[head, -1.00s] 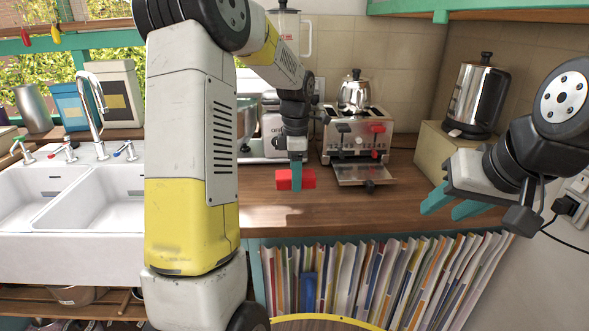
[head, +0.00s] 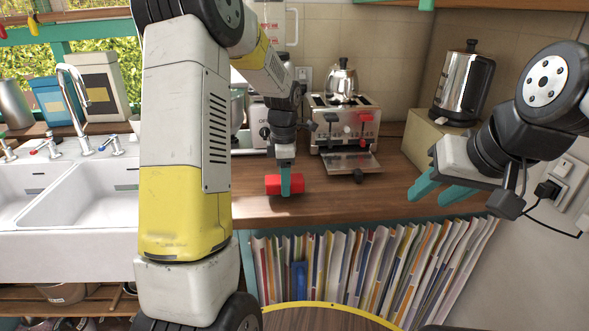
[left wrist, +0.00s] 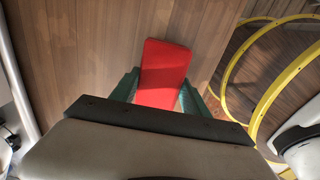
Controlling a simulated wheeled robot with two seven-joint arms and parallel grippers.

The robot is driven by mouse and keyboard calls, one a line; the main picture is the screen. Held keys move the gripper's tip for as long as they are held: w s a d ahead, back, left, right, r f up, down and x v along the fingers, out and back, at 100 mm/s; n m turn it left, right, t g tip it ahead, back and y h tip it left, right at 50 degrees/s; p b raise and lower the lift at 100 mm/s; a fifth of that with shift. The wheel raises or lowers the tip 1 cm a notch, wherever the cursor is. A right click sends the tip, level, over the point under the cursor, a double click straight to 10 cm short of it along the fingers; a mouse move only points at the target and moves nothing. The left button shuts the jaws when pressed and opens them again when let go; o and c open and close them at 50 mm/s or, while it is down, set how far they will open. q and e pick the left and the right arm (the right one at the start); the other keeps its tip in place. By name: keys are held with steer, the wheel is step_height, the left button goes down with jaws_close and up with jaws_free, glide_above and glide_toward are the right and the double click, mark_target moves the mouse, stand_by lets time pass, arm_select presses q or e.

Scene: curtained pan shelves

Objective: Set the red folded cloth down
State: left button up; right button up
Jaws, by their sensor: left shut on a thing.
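The red folded cloth (head: 271,185) is a small bright red block over the wooden counter, left of and in front of the toaster. My left gripper (head: 286,186) points down and is shut on it, with a teal finger across its near side. In the left wrist view the cloth (left wrist: 165,65) lies between the two teal fingers (left wrist: 158,94), with wood behind it. The cloth is low over the counter; I cannot tell whether it touches. My right gripper (head: 440,190) is open and empty at the right, in front of the cream box.
The wooden counter (head: 335,205) is clear to the cloth's right, up to the toaster (head: 345,125). A kettle (head: 463,85) stands on a cream box (head: 425,142) at right. A white sink (head: 85,195) is at left. Upright files (head: 370,265) fill the shelf below.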

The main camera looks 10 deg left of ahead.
arm_select(q)
steer(key=shift+f, duration=0.2)
stand_by(0.3)
steer(key=shift+f, duration=0.65)
steer(key=shift+f, duration=0.25)
steer(key=o, duration=1.4)
step_height(320, 180, up, 8)
steer(key=shift+f, duration=0.1)
steer(key=shift+c, duration=0.6)
